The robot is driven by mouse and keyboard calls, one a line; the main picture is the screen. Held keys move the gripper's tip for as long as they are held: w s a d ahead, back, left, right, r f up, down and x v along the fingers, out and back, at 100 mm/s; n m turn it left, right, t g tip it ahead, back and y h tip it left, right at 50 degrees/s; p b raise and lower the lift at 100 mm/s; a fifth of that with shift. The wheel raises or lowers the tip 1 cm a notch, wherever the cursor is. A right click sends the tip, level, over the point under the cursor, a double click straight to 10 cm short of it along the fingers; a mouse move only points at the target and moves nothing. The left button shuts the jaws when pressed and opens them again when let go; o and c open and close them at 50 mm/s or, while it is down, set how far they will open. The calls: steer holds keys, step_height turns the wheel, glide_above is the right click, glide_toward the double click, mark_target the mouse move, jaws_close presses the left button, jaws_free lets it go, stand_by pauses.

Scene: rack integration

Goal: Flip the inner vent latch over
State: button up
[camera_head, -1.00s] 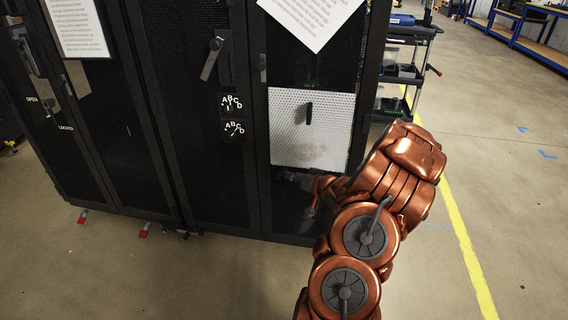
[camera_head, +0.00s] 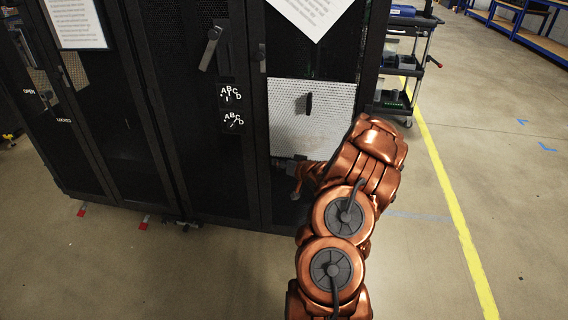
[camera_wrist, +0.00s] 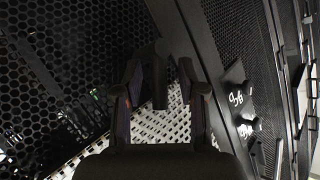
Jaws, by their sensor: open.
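The inner vent latch (camera_head: 309,103) is a small black handle. It stands upright on the white perforated vent panel (camera_head: 285,128) in the cabinet's right bay. My gripper (camera_head: 294,170) is low at the panel's bottom edge in the head view, below the latch and partly hidden by my copper arm. In the wrist view my gripper (camera_wrist: 160,82) has its two dark fingers apart. A dark upright piece, which looks like the latch, shows between them, with the white perforated panel (camera_wrist: 165,125) behind. I cannot tell whether the fingers touch it.
The black cabinet frame and mesh doors surround the panel. A door handle (camera_head: 211,48) and ABCD labels (camera_head: 231,108) are to its left. A paper sheet (camera_head: 313,14) hangs above. A tool cart (camera_head: 405,70) stands right; floor there is open.

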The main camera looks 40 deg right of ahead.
jaws_close()
steer(key=shift+a, duration=0.1)
steer(key=shift+w+r, duration=0.1)
